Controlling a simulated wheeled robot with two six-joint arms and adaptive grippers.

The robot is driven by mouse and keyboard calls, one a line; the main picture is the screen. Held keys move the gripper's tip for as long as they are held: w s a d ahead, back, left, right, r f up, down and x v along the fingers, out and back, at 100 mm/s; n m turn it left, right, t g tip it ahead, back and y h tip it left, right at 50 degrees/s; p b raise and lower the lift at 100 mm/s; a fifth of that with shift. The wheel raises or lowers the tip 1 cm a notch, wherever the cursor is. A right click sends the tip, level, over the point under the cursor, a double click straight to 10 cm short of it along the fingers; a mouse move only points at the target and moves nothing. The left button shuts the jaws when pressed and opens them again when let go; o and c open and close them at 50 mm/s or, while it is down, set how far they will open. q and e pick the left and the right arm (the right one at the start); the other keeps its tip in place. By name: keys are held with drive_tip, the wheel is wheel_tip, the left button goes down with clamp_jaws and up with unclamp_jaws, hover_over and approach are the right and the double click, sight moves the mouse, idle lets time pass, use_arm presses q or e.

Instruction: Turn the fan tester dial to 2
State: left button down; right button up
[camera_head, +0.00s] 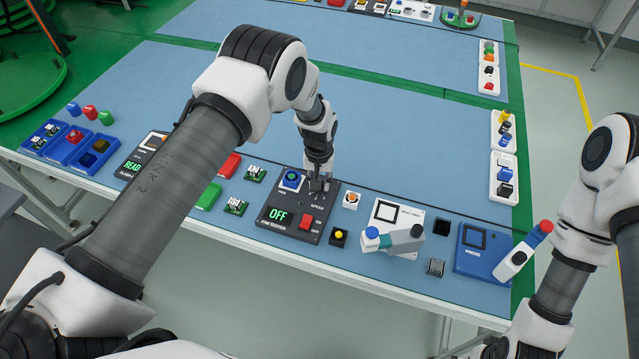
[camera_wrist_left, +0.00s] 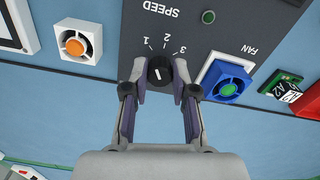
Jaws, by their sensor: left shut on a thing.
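The fan tester (camera_head: 290,235) is a dark grey box near the front edge of the table. Its display (camera_head: 278,215) reads OFF, and a red rocker switch (camera_head: 307,222) sits beside it. A blue fan (camera_head: 291,180) is seated on the tester and also shows in the left wrist view (camera_wrist_left: 227,80). The black speed dial (camera_wrist_left: 160,72) has a white pointer line and the marks 1, 2 and 3 around it. I cannot tell exactly which mark the pointer meets. My left gripper (camera_head: 318,187) is shut on the dial, one finger on each side (camera_wrist_left: 160,83). My right gripper is out of view.
A small white fan with an orange hub (camera_head: 351,200) and a yellow-black button (camera_head: 339,236) stand right of the tester. Green circuit boards (camera_head: 236,207) lie left of it. A white fixture (camera_head: 393,235) and a blue press (camera_head: 480,255) stand further right. The mid-table is clear.

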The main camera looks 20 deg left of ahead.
use_arm(q)
drive_tip(key=m+b, duration=0.1)
drive_tip(key=m, duration=0.1)
drive_tip(key=shift+f+m, duration=0.15)
drive_tip(key=shift+m, duration=0.15)
drive_tip(key=shift+m+b, duration=0.45)
drive_tip(key=shift+m, duration=1.15)
drive_tip(key=c, duration=1)
unclamp_jaws()
drive_tip(key=shift+o, duration=0.4)
drive_tip(key=shift+w, duration=0.2)
wheel_tip(320, 180, up, 12)
drive_tip(key=shift+f, duration=0.1)
